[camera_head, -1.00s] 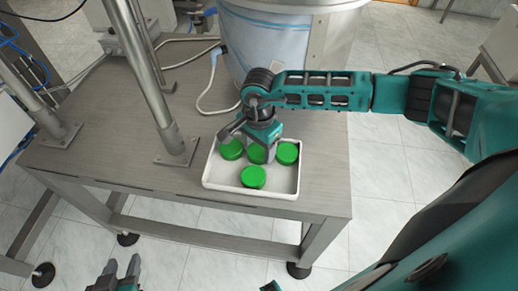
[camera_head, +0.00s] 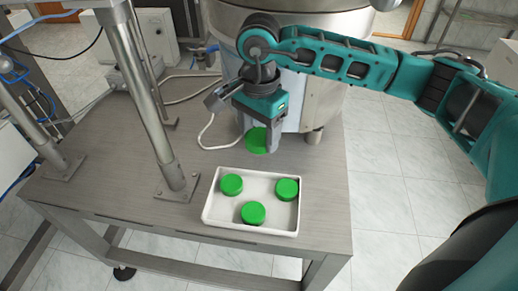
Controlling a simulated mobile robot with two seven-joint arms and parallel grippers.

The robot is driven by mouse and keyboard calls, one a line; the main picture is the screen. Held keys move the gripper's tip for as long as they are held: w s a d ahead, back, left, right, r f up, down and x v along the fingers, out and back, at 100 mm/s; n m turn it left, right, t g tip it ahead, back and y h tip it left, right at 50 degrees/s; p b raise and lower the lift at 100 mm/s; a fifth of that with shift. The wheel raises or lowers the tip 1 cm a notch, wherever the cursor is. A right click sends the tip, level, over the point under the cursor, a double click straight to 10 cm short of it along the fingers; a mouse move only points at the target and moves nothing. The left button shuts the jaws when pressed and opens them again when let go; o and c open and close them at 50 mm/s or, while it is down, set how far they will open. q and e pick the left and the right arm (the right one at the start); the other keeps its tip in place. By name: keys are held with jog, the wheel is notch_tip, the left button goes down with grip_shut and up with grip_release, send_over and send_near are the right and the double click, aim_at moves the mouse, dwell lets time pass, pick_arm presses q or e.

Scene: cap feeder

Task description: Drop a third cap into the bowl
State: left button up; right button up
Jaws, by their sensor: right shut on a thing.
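My right gripper (camera_head: 260,142) is shut on a green cap (camera_head: 256,141) and holds it above the table, behind the white tray. The gripper's fingers hide part of the cap. Three more green caps lie in the tray: one at the left (camera_head: 232,184), one at the right (camera_head: 287,189) and one at the front (camera_head: 253,213). The big round metal vessel (camera_head: 318,98), partly hidden by my right arm, stands at the back; I take it for the bowl, but its inside is not visible. My left gripper is not in view.
The white tray (camera_head: 211,219) stands near the front edge of the grey table (camera_head: 120,200). Metal posts (camera_head: 150,105) rise from the table at the left. A pale cable (camera_head: 203,133) lies behind the tray. The table right of the tray is clear.

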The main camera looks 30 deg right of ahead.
aim_at(254, 143)
jog(key=shift+r, duration=1.1)
jog(key=n, duration=0.2)
jog(key=shift+s+a+n, duration=0.1)
jog(key=shift+a+n, duration=0.1)
jog(key=shift+n, duration=0.1)
jog(key=n, duration=0.4)
jog(key=shift+s+a+n+p, duration=0.15)
jog(key=shift+a+n+p, duration=0.15)
jog(key=shift+n+p, duration=0.1)
jog(key=n, duration=0.6)
jog(key=shift+s+a, duration=0.25)
jog(key=shift+a, duration=0.1)
